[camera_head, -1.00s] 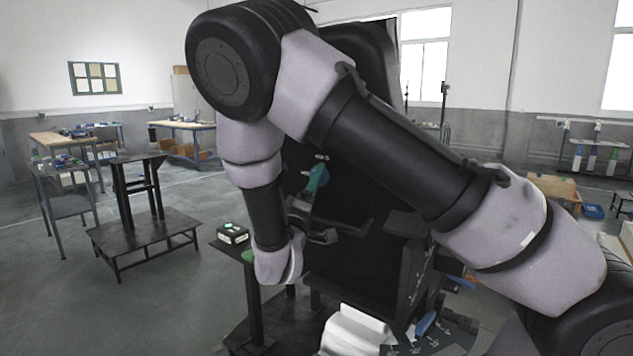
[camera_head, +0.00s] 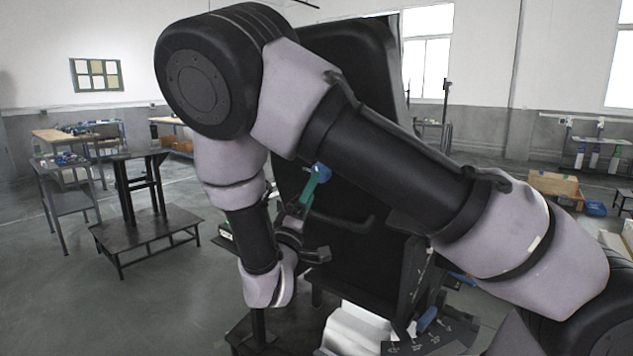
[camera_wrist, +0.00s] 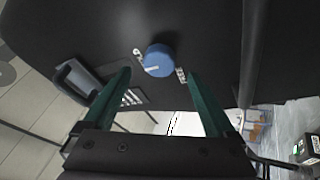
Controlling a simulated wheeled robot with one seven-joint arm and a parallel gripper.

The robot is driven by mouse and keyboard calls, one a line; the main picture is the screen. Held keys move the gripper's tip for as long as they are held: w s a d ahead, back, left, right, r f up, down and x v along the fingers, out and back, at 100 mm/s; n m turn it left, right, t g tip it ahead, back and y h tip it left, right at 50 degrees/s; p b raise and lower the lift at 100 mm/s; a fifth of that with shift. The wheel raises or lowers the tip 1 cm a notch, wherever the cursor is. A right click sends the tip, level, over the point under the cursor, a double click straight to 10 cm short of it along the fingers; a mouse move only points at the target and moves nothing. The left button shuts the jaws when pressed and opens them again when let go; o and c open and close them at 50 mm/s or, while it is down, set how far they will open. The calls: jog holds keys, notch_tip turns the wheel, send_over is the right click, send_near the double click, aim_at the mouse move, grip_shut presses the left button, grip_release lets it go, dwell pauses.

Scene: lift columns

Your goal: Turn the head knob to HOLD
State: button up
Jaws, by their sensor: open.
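The blue round knob (camera_wrist: 160,60) sits on a black panel (camera_wrist: 90,25) in the wrist view. A white pointer line on its face points to the left and slightly down. Small white labels lie left and right of it, too small to read. My gripper (camera_wrist: 159,75) is open, its two green fingers spread either side of the knob's near edge, with gaps and no visible contact. In the head view the knob (camera_head: 321,172) shows beside the end of a green finger of my gripper (camera_head: 315,181); my arm covers much of the panel.
A dark handle or loop (camera_wrist: 75,80) stands left of the fingers in the wrist view. A small black box with a green light (camera_wrist: 308,148) is at lower right. In the head view a black stand (camera_head: 145,225) is on the open floor at left.

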jog(key=v, duration=0.5)
jog(key=shift+s+f, duration=0.1)
jog(key=shift+s, duration=0.05)
dwell(0.4)
